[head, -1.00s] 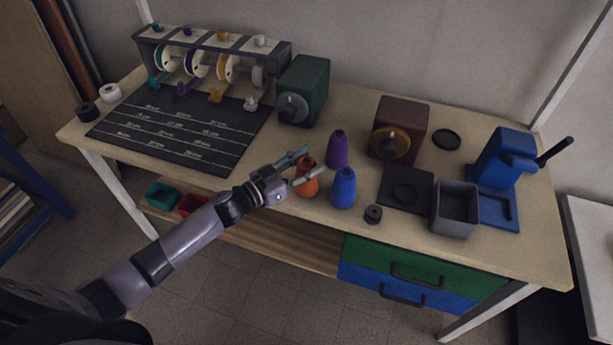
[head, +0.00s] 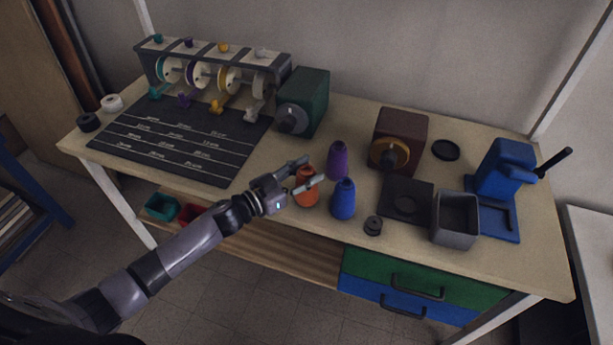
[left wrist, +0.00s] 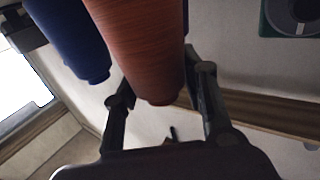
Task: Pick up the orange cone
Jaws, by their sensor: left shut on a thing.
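The orange cone (head: 306,195) is a thread-wound cone near the front edge of the workbench (head: 265,220). My left gripper (head: 303,175) is shut on it, one finger on each side. In the left wrist view the cone (left wrist: 140,45) fills the space between the two dark fingers. I cannot tell whether its base touches the bench. The fingers hide part of it in the head view. My right gripper is out of view.
A blue cone (head: 343,203) stands close at the right, and a purple cone (head: 338,160) just behind. A black marked mat (head: 180,138) lies left.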

